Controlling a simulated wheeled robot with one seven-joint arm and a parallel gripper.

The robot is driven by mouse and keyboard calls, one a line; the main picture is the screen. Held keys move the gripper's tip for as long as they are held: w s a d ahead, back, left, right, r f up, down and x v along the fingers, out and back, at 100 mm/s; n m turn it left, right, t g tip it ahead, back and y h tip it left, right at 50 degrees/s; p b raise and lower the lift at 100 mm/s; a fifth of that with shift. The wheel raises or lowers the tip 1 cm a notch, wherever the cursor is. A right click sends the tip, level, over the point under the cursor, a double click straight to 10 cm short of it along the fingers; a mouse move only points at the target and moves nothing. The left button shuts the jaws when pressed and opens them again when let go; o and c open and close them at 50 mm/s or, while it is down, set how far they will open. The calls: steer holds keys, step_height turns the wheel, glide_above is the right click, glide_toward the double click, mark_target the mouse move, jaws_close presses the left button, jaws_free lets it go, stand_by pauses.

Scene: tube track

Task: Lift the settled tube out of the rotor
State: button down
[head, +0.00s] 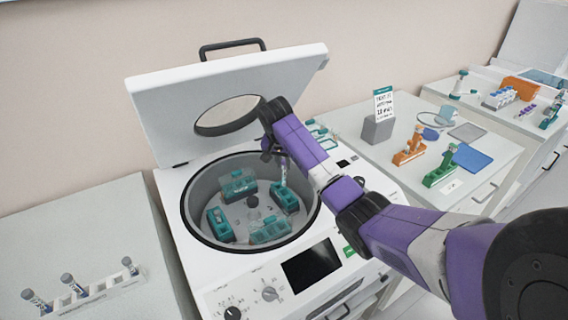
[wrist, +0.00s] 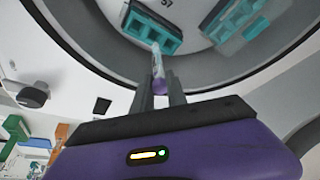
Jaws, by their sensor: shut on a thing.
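The centrifuge (head: 330,235) stands open, and its rotor (head: 252,213) lies in the round bowl with several teal buckets. My gripper (head: 279,158) is over the right side of the bowl, above the right-hand teal bucket (head: 284,198). In the wrist view my gripper (wrist: 160,88) is shut on a slim pale tube (wrist: 157,66) with a purplish part near the fingers. The tube points down toward a teal bucket (wrist: 152,30). I cannot tell whether its lower end is still inside the bucket or just clear of it.
The raised lid (head: 228,95) stands behind the bowl. A white rack (head: 100,292) with several tubes is at the lower left. On the right-hand table are a grey block with a sign (head: 377,130), an orange rack (head: 409,148) and a green rack (head: 440,170).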

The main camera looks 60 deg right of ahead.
steer(key=shift+r+p, duration=1.7)
steer(key=shift+r, duration=0.4)
